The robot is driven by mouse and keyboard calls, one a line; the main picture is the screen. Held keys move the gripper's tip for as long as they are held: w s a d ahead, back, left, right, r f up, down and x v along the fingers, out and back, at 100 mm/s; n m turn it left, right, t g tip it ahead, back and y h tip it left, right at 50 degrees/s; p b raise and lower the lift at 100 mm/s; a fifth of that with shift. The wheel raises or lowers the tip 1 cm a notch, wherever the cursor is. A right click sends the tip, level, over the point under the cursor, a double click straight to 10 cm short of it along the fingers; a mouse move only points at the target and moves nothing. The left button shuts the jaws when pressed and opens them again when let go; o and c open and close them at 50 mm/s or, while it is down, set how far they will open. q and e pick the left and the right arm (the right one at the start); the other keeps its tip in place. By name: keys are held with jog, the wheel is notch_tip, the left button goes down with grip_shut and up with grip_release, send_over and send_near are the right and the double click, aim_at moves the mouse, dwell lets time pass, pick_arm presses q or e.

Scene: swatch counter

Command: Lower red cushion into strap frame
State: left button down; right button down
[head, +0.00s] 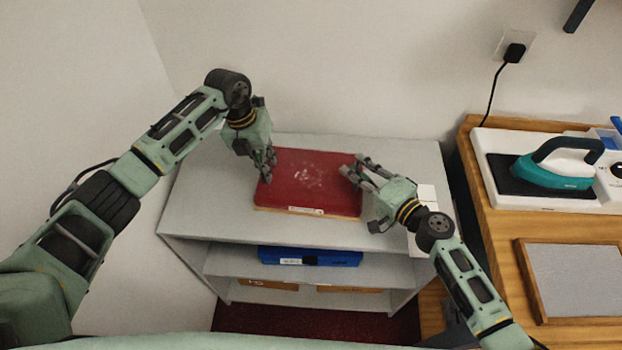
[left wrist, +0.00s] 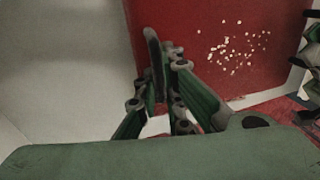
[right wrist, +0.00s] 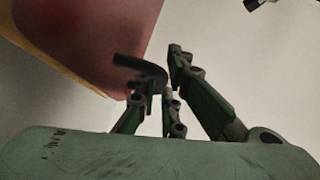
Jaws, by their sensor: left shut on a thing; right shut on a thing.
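The red cushion (head: 310,180) is a flat red slab with pale specks, a tan lower edge and a white label in front. It is level at the top of the grey shelf unit; I cannot tell whether it touches. My left gripper (head: 268,172) is shut on a dark loop at its left edge, also in the left wrist view (left wrist: 157,55). My right gripper (head: 350,172) is shut on a black loop (right wrist: 140,68) at its right edge. I cannot make out a separate strap frame; the tan edge may belong to one.
The grey shelf unit (head: 200,205) has a blue box (head: 310,256) and brown boxes below. To the right, a wooden counter (head: 495,235) holds a teal iron (head: 553,170) on a tray and a framed grey panel (head: 575,280). White cards (head: 426,193) lie at the shelf's right.

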pick_arm(q)
jog(key=shift+w+r, duration=0.1)
jog(key=shift+r, duration=0.1)
